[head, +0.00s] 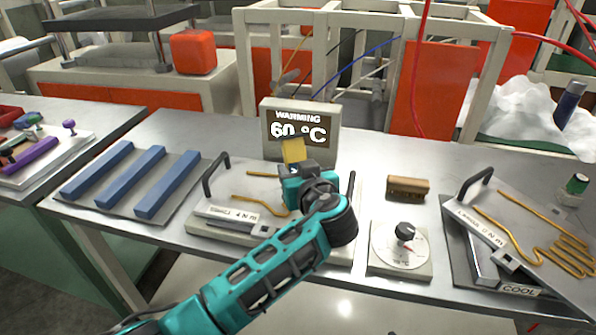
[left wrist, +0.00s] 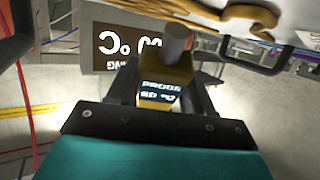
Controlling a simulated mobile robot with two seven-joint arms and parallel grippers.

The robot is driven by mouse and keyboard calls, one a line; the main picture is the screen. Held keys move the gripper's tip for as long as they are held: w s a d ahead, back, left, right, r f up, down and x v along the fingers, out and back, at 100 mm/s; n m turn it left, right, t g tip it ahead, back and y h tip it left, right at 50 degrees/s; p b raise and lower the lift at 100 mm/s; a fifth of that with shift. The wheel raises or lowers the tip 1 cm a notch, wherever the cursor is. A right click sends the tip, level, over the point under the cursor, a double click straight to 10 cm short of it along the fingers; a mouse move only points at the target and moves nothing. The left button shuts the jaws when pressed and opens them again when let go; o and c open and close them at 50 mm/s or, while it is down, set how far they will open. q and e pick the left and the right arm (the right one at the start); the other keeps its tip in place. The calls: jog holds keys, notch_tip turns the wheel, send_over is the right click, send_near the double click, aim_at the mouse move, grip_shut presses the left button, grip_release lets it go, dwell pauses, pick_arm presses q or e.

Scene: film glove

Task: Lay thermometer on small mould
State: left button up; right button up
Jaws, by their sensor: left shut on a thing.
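The thermometer (head: 293,150) is a yellow handheld probe with a small dark screen. In the left wrist view the thermometer (left wrist: 160,92) shows its lit screen, and a grey rounded tip points away from me. My left gripper (head: 297,165) is shut on it, above the back of the left mould (head: 232,188) and in front of the warming display. The left mould is a pale metal plate with a black handle, gold wire and a label that I read only in part; my arm hides much of it. I cannot tell whether thermometer and mould touch. My right gripper is not in view.
The warming display (head: 301,128) reads 60 °C. A wooden brush (head: 408,188) and a dial box (head: 402,250) stand right of my arm. Another mould (head: 512,232) with gold wire lies at the right, near a "COOL" sign. Blue bars (head: 133,178) lie at the left.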

aim_at(297, 135)
pick_arm(q)
notch_tip(297, 135, up, 3)
jog(key=shift+f+p, duration=0.15)
jog(key=shift+p, duration=0.5)
jog(key=shift+r, duration=2.95)
